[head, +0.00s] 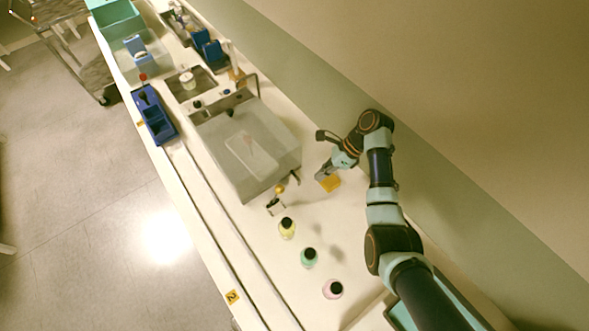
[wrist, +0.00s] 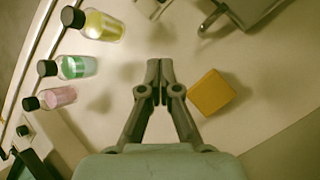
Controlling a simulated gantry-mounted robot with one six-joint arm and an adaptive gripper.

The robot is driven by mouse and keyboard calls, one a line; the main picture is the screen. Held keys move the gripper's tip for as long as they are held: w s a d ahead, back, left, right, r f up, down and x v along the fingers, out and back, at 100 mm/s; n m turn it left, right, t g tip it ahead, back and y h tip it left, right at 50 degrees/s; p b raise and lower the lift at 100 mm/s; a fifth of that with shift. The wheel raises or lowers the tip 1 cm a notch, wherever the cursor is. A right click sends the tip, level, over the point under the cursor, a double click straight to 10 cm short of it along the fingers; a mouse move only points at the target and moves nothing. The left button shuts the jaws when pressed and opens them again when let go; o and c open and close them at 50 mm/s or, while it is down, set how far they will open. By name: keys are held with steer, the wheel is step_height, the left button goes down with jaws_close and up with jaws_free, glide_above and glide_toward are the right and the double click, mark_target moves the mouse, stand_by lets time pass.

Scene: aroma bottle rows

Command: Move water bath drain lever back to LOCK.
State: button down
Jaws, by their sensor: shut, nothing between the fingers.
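The grey water bath (head: 228,165) stands on the bench in the head view, with a pale rectangle on its top. Small fittings stick out at its near end, one with an orange-yellow knob (head: 279,189). These look like the drain valve and lever, but the lever's setting is too small to read. In the wrist view, a bent metal handle (wrist: 213,14) and a pale fitting (wrist: 150,8) show at the top edge, partly cut off. My gripper (wrist: 160,66) is shut and empty, beyond the bath's near right corner in the head view (head: 321,174), apart from the fittings.
A yellow block (wrist: 210,93) lies just right of my fingers. Yellow (head: 287,230), green (head: 308,258) and pink (head: 333,290) bottles with black caps stand in a row along the bench. The wall is close behind my arm.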

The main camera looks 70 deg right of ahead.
steer(key=b+x, duration=0.1)
steer(key=x, duration=0.5)
steer(key=b+x, duration=0.1)
steer(key=x, duration=0.3)
steer(key=shift+s+a+b, duration=0.2)
steer(key=shift+a+b, duration=0.15)
steer(key=shift+a, duration=0.05)
steer(key=w, duration=0.3)
steer(key=shift+w+a+r, duration=0.2)
steer(key=shift+w+r, duration=0.05)
steer(key=shift+r, duration=0.1)
steer(key=shift+w+a+r, duration=0.1)
steer(key=shift+w+r, duration=0.1)
steer(key=shift+w, duration=0.1)
steer(key=shift+r, duration=0.1)
